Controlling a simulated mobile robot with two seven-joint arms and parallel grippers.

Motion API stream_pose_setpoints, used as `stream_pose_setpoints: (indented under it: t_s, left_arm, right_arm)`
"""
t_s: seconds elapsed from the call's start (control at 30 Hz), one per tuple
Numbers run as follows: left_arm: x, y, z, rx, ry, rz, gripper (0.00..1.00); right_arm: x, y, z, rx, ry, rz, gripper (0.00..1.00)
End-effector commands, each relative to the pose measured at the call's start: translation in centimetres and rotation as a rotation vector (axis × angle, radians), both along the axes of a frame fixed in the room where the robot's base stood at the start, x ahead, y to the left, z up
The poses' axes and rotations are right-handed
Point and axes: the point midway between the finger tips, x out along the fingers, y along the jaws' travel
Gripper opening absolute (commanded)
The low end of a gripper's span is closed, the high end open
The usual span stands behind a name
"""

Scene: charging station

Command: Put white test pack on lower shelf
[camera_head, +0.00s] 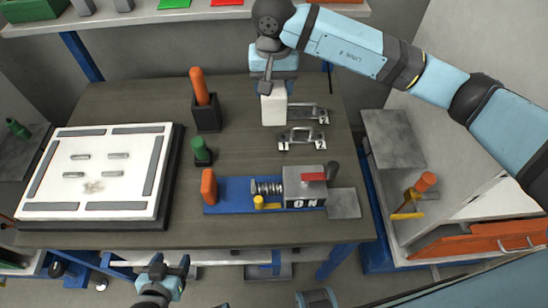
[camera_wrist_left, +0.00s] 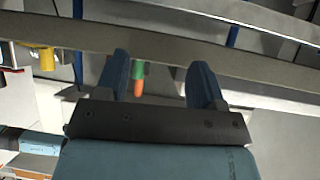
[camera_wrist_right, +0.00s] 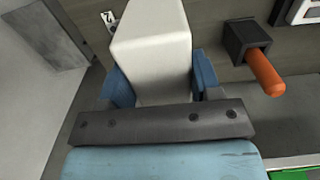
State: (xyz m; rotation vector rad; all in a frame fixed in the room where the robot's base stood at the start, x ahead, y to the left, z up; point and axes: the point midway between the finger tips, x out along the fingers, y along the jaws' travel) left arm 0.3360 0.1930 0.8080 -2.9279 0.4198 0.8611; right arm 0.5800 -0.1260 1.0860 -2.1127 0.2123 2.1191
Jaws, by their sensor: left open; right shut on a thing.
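The white test pack (camera_head: 273,105) is a plain white block at the back of the table, left of the metal brackets. My right gripper (camera_head: 268,84) is shut on it from above. In the right wrist view the white test pack (camera_wrist_right: 150,50) fills the space between the blue fingers (camera_wrist_right: 160,85). I cannot tell whether its bottom touches the table. My left gripper (camera_head: 168,266) is open and empty, low in front of the table's front edge. In the left wrist view its fingers (camera_wrist_left: 158,80) are wide apart. An upper shelf (camera_head: 150,16) runs along the back; a lower shelf (camera_head: 215,256) shows partly under the table.
A black holder with an orange-handled tool (camera_head: 205,105) stands left of the pack. Metal brackets (camera_head: 303,125) lie right of it. A blue fixture (camera_head: 235,195), a green-handled item (camera_head: 201,152) and a white panel (camera_head: 97,172) occupy the table. An orange drawer (camera_head: 480,243) is at right.

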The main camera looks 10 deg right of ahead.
Motion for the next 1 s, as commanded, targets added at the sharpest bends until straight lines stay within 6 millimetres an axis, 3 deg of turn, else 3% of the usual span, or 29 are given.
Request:
stream_pose_setpoints:
  t_s: [0.17,0.63,1.0]
  left_arm:
    - [-0.5,0.1,-0.1,0.003,0.013,0.000,0.62]
    - [-0.8,0.1,1.1,0.004,0.021,0.000,0.62]
    - [-0.5,0.0,1.8,0.002,0.012,-0.001,0.62]
  right_arm:
    - [-0.1,0.0,-2.0,0.000,0.004,0.000,0.17]
    - [-0.2,0.1,-13.4,0.002,0.004,-0.001,0.17]
    - [-0.1,0.0,-16.8,0.000,0.002,0.000,0.17]
